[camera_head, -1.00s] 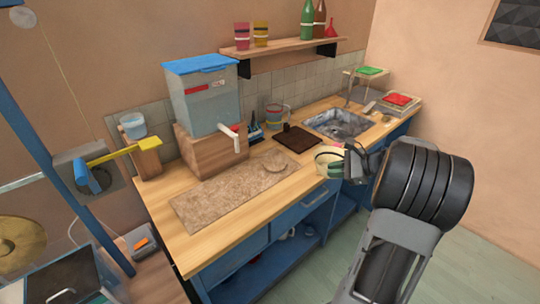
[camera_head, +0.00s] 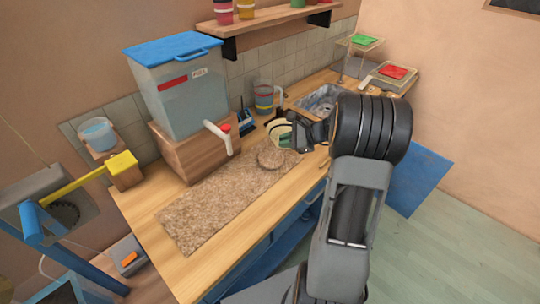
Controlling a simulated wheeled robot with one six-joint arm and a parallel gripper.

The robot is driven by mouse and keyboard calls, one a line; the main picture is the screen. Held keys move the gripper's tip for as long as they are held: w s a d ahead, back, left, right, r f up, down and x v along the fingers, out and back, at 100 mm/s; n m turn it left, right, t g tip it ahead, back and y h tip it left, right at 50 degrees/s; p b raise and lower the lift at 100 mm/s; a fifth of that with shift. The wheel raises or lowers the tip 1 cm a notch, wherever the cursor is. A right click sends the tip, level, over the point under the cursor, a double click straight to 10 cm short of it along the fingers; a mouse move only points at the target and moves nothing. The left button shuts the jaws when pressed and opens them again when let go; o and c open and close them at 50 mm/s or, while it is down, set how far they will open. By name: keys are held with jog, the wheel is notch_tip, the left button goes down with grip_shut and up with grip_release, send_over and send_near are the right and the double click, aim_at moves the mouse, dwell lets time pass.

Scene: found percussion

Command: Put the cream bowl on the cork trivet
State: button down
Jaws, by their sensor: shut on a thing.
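My gripper (camera_head: 291,131) is shut on the cream bowl (camera_head: 279,137), which shows cream with green. The bowl appears tilted, and the gripper hides part of it. The cork trivet (camera_head: 271,159) is a round tan disc lying at the right end of a long speckled mat (camera_head: 207,208). In the picture the bowl is just above and behind the trivet. A gap between bowl and trivet is hard to judge.
A clear dispenser (camera_head: 185,95) with blue lid and white tap (camera_head: 217,137) stands on a wooden box (camera_head: 185,150) to the left. A striped mug (camera_head: 264,98) is behind the bowl. The sink (camera_head: 322,100) is partly behind my arm. The front counter strip (camera_head: 236,237) is clear.

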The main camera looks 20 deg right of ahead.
jog(key=w+a+f, duration=0.1)
jog(key=f, duration=0.1)
jog(key=w+a+f, duration=0.1)
jog(key=a+f, duration=0.1)
jog(key=f, duration=0.1)
jog(key=w+a+f+p, duration=0.1)
jog(key=f, duration=0.2)
jog(key=shift+w+a, duration=0.1)
jog(key=shift+a, duration=0.05)
jog(key=shift+f, duration=0.55)
jog(key=c, duration=1.2)
grip_release()
jog(key=shift+o, duration=0.2)
jog(key=b+v, duration=0.1)
jog(key=v, duration=1)
jog(key=s+a+r+n+g+h, duration=0.1)
jog(key=s+a+r+n+h, duration=0.3)
jog(key=s+a+n, duration=0.4)
jog(key=s+a+r+n+g+h, duration=0.2)
jog(key=s+a+r+n+h, duration=0.2)
jog(key=n, duration=0.9)
jog(key=s+a+r, duration=0.2)
jog(key=s+a, duration=0.2)
jog(key=shift+s+a+r+g, duration=0.25)
jog(key=shift+s+a+g, duration=0.05)
jog(key=shift+s+a, duration=0.1)
